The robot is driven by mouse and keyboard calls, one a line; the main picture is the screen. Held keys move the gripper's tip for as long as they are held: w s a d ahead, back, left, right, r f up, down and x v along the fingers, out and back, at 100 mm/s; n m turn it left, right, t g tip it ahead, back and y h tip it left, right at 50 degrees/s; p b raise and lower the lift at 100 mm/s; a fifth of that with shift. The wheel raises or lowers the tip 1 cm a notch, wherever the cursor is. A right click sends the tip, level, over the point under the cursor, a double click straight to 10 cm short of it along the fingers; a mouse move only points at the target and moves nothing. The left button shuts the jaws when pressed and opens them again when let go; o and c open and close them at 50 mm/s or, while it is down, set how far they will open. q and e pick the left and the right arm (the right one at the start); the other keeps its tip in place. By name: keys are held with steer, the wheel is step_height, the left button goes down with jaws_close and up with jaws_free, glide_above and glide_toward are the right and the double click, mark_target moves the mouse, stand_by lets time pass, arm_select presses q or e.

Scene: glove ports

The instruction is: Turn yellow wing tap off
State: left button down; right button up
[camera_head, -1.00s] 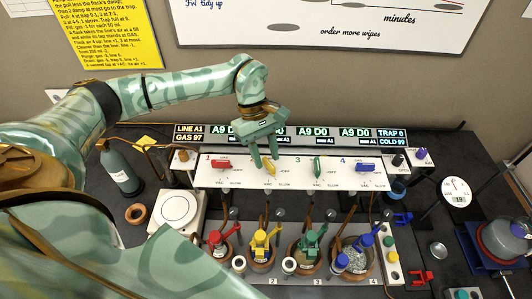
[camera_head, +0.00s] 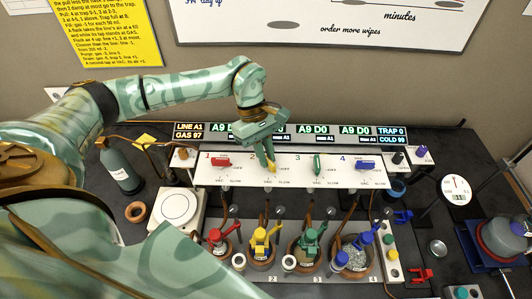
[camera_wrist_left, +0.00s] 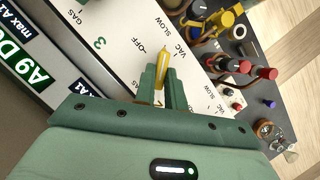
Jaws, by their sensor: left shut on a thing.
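The yellow wing tap (camera_head: 271,168) is the second tap on the white panel (camera_head: 330,180). My left gripper (camera_head: 267,157) reaches down over it from the back. In the left wrist view the slim yellow wing (camera_wrist_left: 162,68) stands between the two green fingers (camera_wrist_left: 161,88), which are shut on it. Its tip sticks out past the fingers, between the printed OFF and VAC marks. The fingers hide its lower part. My right gripper is not in view.
The red tap (camera_head: 221,162), green tap (camera_head: 317,165) and blue tap (camera_head: 365,164) share the panel. Several flasks with coloured clamps, such as the yellow clamp (camera_head: 261,240), stand in front. A lit display strip (camera_head: 390,132) runs behind. A grey bottle (camera_head: 120,165) stands left.

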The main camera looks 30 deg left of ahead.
arm_select(q)
steer(key=n, duration=0.2)
steer(key=n+t+b, duration=0.1)
steer(key=n+t, duration=0.1)
steer(key=n, duration=0.1)
steer(key=shift+s+n, duration=0.25)
steer(key=shift+n, duration=0.05)
steer(key=shift+s+n+t+b, duration=0.15)
steer(key=shift+n+t+b, duration=0.8)
steer(key=shift+n, duration=1.05)
steer(key=shift+r+n, duration=0.1)
steer(key=shift+n, duration=0.2)
steer(key=c, duration=1.5)
jaws_free()
steer(key=shift+o, duration=0.2)
steer(key=b+v, duration=0.1)
steer(key=v, duration=1.5)
steer(key=shift+d+r, duration=0.2)
steer(key=shift+r, duration=0.05)
steer(key=shift+s, duration=0.15)
steer(key=shift+f, duration=0.1)
